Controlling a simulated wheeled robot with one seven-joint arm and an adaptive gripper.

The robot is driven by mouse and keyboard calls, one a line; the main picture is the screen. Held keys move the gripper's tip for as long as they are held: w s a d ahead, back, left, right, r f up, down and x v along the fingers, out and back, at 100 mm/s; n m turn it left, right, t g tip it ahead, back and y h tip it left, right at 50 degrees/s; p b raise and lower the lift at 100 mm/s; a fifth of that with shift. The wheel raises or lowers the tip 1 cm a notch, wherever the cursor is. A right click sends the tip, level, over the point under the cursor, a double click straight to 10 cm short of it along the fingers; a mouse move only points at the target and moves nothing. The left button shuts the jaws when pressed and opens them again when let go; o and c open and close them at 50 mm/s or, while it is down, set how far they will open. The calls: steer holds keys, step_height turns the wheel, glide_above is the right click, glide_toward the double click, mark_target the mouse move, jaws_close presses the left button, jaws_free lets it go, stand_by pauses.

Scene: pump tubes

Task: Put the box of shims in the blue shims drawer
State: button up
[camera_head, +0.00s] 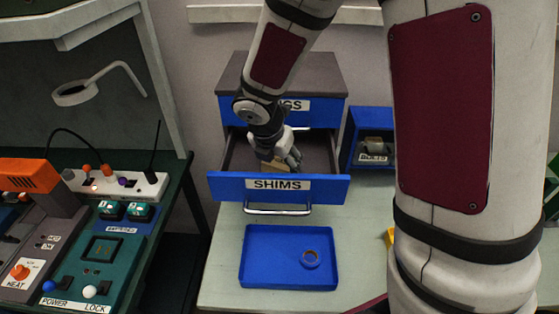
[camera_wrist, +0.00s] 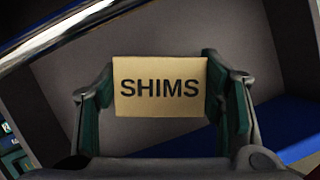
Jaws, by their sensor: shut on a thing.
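The blue shims drawer (camera_head: 230,187) is pulled open from the cabinet, with a white SHIMS label and a metal handle on its front. My gripper (camera_head: 280,163) is over the open drawer, reaching down within its outline. In the wrist view my gripper (camera_wrist: 160,100) is shut on a tan box of shims (camera_wrist: 160,104), one finger pad on each side, the printed word SHIMS facing the camera. In the head view the box of shims (camera_head: 272,167) is partly hidden by my gripper. I cannot tell whether it touches the drawer floor.
A closed upper drawer (camera_head: 325,112) is above the open one. A blue bolts bin (camera_head: 352,150) stands to the right. A bench with electrical gear is at left.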

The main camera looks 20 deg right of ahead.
steer(key=shift+f, duration=0.1)
steer(key=o, duration=1.3)
steer(key=v, duration=1.2)
steer(key=s+d+r+m+y, duration=0.1)
steer(key=s+r+m, duration=0.2)
steer(key=s+m, duration=0.3)
steer(key=s+d+r+m+t+y, duration=0.1)
steer(key=s+r+m, duration=0.3)
steer(key=s+m, duration=0.3)
steer(key=s+d+r+m+t+y, duration=0.1)
steer(key=s+r+m, duration=0.2)
steer(key=m, duration=1.1)
steer(key=shift+s+d+r+p, duration=0.1)
steer(key=shift+s+r+p, duration=0.1)
steer(key=shift+s, duration=0.7)
steer(key=shift+s+d+r+p, duration=0.1)
steer(key=shift+s+r, duration=0.1)
steer(key=shift+s, duration=0.7)
